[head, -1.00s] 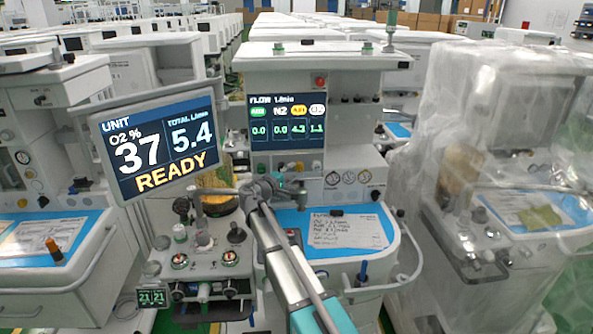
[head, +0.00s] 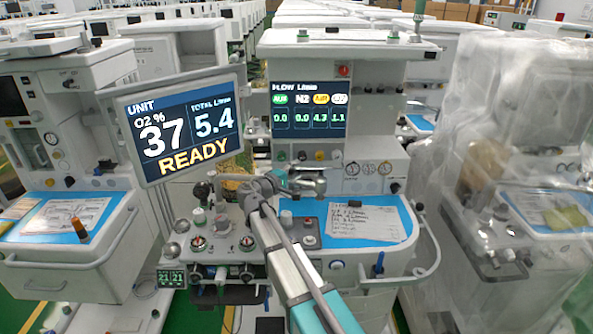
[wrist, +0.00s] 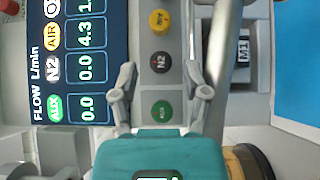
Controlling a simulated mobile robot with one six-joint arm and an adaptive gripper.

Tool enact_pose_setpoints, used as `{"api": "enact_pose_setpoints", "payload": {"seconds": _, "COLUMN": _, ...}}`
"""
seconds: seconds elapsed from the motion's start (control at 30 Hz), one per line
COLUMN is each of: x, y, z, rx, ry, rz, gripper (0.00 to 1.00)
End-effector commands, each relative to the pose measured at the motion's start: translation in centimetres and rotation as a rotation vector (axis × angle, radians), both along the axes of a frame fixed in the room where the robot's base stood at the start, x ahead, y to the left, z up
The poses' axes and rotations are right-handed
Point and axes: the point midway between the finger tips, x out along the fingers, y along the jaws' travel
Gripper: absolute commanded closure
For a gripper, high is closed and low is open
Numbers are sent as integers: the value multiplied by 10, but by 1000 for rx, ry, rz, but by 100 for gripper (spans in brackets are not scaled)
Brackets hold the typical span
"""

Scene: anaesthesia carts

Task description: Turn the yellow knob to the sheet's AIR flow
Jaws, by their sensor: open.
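The yellow knob (wrist: 160,20) is at the top of a knob column in the wrist view, and small below the flow screen in the head view (head: 319,155). Below it in the wrist view are a black N2 knob (wrist: 160,62) and a green knob (wrist: 162,111). My gripper (wrist: 160,68) is open, its fingers either side of the column around the N2 knob, apart from the yellow knob. In the head view, my gripper (head: 308,182) is just below the knob row. The flow screen (head: 310,108) reads 4.3 under AIR. The sheet (head: 375,226) has handwriting too small to read.
A UNIT monitor (head: 183,130) reading READY stands left of my arm. A blue worktop (head: 395,262) holds the sheet. A plastic-wrapped cart (head: 490,90) stands close on the right, another cart (head: 75,250) on the left. A grey pipe (wrist: 216,60) runs beside the knobs.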

Motion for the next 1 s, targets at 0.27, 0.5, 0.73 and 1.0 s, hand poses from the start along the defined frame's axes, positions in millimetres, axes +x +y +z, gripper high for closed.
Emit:
{"api": "enact_pose_setpoints", "payload": {"seconds": 0.27, "x": 0, "y": 0, "z": 18, "rx": 0, "ry": 0, "rz": 0, "gripper": 41}}
{"api": "enact_pose_setpoints", "payload": {"seconds": 0.5, "x": 0, "y": 0, "z": 20, "rx": 0, "ry": 0, "rz": 0, "gripper": 41}}
{"api": "enact_pose_setpoints", "payload": {"seconds": 0.73, "x": -1, "y": -2, "z": 19, "rx": 3, "ry": 1, "rz": -2, "gripper": 41}}
{"api": "enact_pose_setpoints", "payload": {"seconds": 1.0, "x": -17, "y": -31, "z": 2, "rx": 98, "ry": 39, "rz": -54, "gripper": 41}}
